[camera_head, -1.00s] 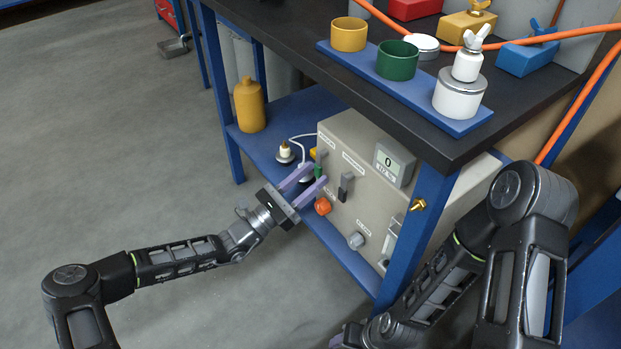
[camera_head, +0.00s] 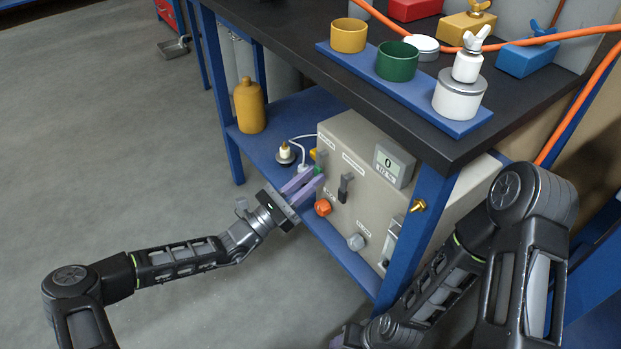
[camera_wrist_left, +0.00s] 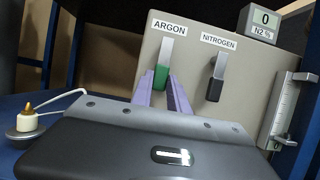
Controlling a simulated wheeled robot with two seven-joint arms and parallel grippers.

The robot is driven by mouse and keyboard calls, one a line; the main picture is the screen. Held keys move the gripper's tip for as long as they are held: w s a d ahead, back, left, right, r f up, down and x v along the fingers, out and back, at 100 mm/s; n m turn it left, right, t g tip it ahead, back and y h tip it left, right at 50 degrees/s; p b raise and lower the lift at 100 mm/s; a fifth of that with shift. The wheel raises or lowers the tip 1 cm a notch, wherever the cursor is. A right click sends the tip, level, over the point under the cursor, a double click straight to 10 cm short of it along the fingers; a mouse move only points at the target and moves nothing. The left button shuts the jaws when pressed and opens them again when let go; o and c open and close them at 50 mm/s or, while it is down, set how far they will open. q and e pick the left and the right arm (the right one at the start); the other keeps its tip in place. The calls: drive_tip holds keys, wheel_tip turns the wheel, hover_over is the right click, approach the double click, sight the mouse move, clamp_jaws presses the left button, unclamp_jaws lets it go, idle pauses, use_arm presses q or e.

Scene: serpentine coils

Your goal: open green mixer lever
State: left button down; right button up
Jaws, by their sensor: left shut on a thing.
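The grey mixer box (camera_head: 345,215) stands on the blue lower shelf. Its green lever, under the ARGON label, shows in the left wrist view (camera_wrist_left: 162,76) pointing down; in the head view only a bit of its green end (camera_head: 319,170) shows by the fingertips. My left gripper (camera_head: 313,178) is shut on the green lever, one lilac finger on each side, as the left wrist view (camera_wrist_left: 163,90) also shows. A dark lever (camera_head: 345,186) under the NITROGEN label (camera_wrist_left: 219,41) hangs down to the right.
An orange-red knob (camera_head: 323,207) and a grey knob (camera_head: 355,242) are low on the box. A small brass-topped fitting (camera_head: 285,153) with a white cable stands left of it. A yellow bottle (camera_head: 249,106) is on the shelf.

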use_arm(q)
drive_tip(key=shift+w+m, duration=0.1)
drive_tip(key=shift+m, duration=0.3)
idle(0.6)
drive_tip(key=w+a+r+m+g, duration=0.1)
drive_tip(key=r+m+g, duration=0.1)
drive_tip(key=m, duration=0.5)
drive_tip(key=w+a+r+m+g, duration=0.1)
drive_tip(key=w+r+m+g, duration=0.1)
drive_tip(key=m+g, duration=0.2)
drive_tip(key=w+a+r+m+g, duration=0.1)
drive_tip(key=r+m+g, duration=0.1)
drive_tip(key=m, duration=0.8)
drive_tip(key=shift+w+a+m+g+y, duration=0.3)
drive_tip(key=shift+w+m+g, duration=0.1)
drive_tip(key=shift+g, duration=0.2)
drive_tip(key=c, duration=1.3)
unclamp_jaws()
drive_tip(key=shift+r, duration=0.1)
